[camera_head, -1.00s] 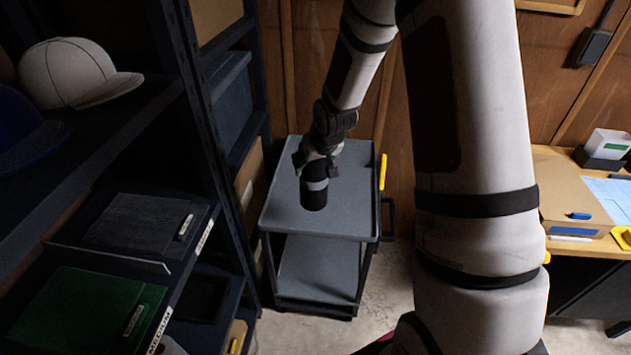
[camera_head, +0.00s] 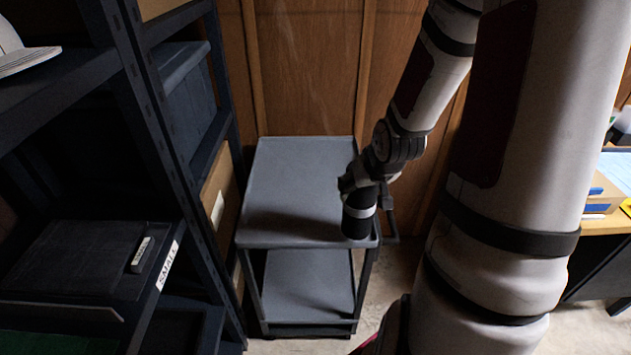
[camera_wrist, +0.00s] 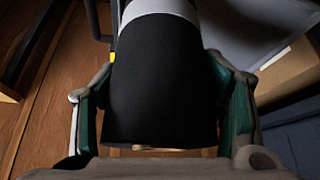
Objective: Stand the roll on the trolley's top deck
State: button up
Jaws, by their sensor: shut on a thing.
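The roll (camera_head: 357,222) is a black cylinder with a pale band. My gripper (camera_head: 362,192) is shut on it and holds it roughly upright, with its lower end in front of the trolley's near right corner. I cannot tell whether the roll touches the deck. The grey top deck (camera_head: 295,180) of the trolley is otherwise bare. In the wrist view the roll (camera_wrist: 160,85) fills the space between my green-padded fingers, and the trolley (camera_wrist: 240,30) seems to show beyond it.
A dark shelf rack (camera_head: 140,90) stands close along the trolley's left side. A wooden wall (camera_head: 310,70) is behind the trolley. A desk (camera_head: 603,232) is at the far right. The lower deck (camera_head: 310,285) looks empty.

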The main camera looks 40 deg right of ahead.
jog(key=w+f+b, duration=0.2)
jog(key=w, duration=0.4)
jog(key=w+a+f+b, duration=0.1)
jog(key=w+f+b, duration=0.1)
jog(key=w, duration=0.5)
jog(key=shift+a+f, duration=0.25)
jog(key=shift+f, duration=0.25)
jog(key=o, duration=1.9)
jog(key=shift+o, duration=0.2)
